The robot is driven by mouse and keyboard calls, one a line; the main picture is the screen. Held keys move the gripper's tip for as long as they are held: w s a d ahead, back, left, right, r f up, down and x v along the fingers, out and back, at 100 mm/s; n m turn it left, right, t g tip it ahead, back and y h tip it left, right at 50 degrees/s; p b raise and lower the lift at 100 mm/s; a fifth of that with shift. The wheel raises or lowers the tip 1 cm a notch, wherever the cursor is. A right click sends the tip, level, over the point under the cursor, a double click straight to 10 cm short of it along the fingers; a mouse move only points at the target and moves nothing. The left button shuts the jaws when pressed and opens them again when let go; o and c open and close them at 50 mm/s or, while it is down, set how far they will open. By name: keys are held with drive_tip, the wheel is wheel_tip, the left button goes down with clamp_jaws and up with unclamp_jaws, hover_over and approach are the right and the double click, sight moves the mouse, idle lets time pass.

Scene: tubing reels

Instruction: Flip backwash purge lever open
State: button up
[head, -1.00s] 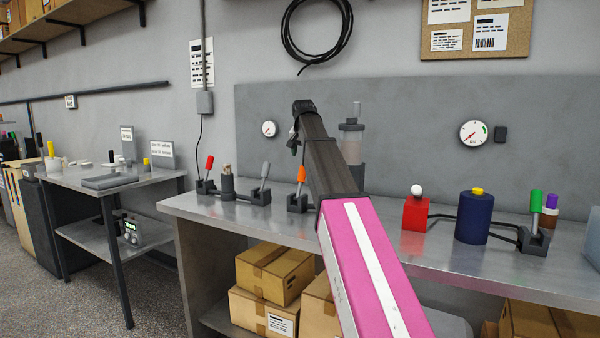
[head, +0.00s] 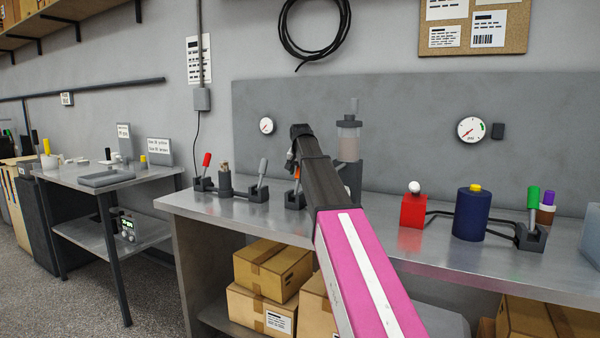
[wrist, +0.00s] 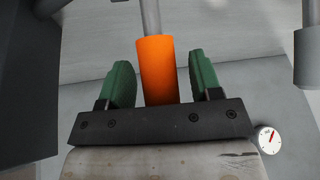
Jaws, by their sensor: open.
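An orange-handled lever (head: 297,173) stands in a dark base (head: 294,200) on the steel bench, mostly hidden behind my arm in the head view. In the wrist view its orange grip (wrist: 157,70) on a grey rod lies between the two green finger pads. My gripper (wrist: 163,82) is open around the grip, with a gap visible on both sides. Its fingertips are hard to make out in the head view. I see no label naming the backwash purge lever.
Left of the orange lever stand a red-handled lever (head: 206,161) and a grey-handled lever (head: 262,168). A clear cylinder unit (head: 348,140) stands just behind my arm. To the right are a red block (head: 414,211), a blue cylinder (head: 472,214) and a green-handled lever (head: 533,200).

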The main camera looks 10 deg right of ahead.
clamp_jaws()
drive_tip(key=shift+s, duration=0.1)
drive_tip(key=shift+s, duration=0.1)
drive_tip(key=shift+s+a+r+t+h, duration=0.15)
drive_tip(key=shift+s+a+t+h, duration=0.2)
drive_tip(key=shift+s+t, duration=0.15)
drive_tip(key=shift+s+a+r+t+h, duration=0.15)
drive_tip(key=shift+s+a+t+h, duration=0.2)
drive_tip(key=shift+s+t, duration=0.15)
drive_tip(key=s+a+n+t+h, duration=0.1)
drive_tip(key=s+a+t+h, duration=0.3)
drive_tip(key=s+t, duration=0.1)
drive_tip(key=shift+f+t, duration=0.35)
drive_tip(key=shift+t, duration=0.35)
